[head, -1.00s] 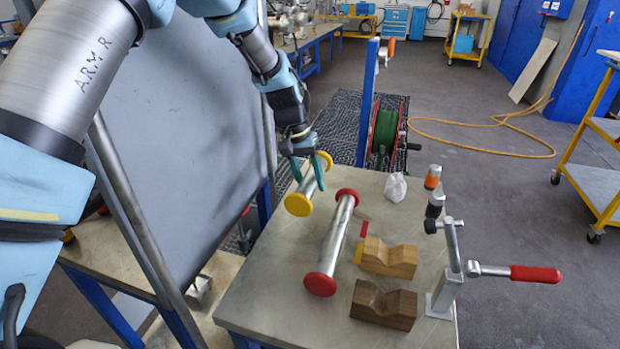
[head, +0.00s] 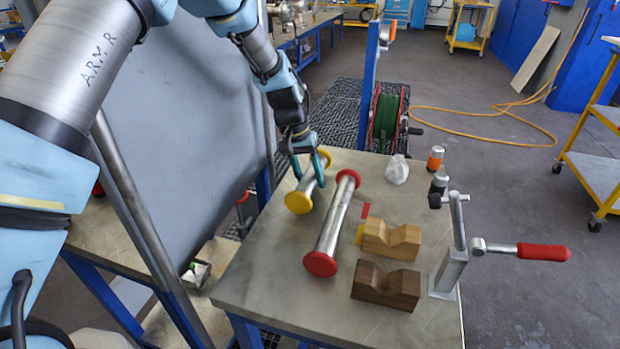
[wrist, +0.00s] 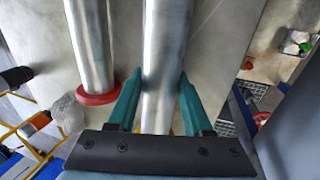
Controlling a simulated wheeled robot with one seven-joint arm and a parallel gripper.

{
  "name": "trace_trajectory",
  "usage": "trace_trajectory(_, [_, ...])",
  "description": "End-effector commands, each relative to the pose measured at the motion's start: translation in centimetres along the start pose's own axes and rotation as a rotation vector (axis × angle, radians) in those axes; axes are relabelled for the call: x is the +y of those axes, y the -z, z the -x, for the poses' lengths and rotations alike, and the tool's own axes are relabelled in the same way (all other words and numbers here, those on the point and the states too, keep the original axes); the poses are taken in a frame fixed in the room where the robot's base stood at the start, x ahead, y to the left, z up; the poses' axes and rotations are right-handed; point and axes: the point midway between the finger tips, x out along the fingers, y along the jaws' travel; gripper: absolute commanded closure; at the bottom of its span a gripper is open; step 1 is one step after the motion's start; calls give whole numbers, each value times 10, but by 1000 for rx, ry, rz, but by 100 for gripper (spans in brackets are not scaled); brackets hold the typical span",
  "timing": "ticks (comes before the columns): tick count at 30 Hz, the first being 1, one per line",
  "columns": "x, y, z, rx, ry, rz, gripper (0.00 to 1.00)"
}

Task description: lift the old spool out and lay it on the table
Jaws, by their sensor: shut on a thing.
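A steel spool with yellow end flanges (head: 298,203) is in my gripper (head: 307,172), at the left side of the table (head: 265,285). In the wrist view its steel tube (wrist: 166,60) runs between the two green fingers (wrist: 159,100), which are shut on it. It lies level at or close above the tabletop; I cannot tell if it touches. The far yellow flange is partly hidden by the fingers. A second steel spool with red flanges (head: 320,264) lies on the table just right of it, and also shows in the wrist view (wrist: 91,50).
A light wooden V-block (head: 390,240) and a dark one (head: 385,287) stand on the right. A clamp with a red handle (head: 543,252) is at the right edge. A crumpled white cloth (head: 397,169) lies at the back. A grey panel (head: 190,130) stands left.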

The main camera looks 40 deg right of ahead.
Motion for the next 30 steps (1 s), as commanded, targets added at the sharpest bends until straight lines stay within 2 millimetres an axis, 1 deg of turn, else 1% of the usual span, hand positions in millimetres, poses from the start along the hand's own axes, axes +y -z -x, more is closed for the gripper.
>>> trace_trajectory(5, [0,1,0,2,0,0,100])
trace_trajectory(30, [-3,0,-12,0,0,0,100])
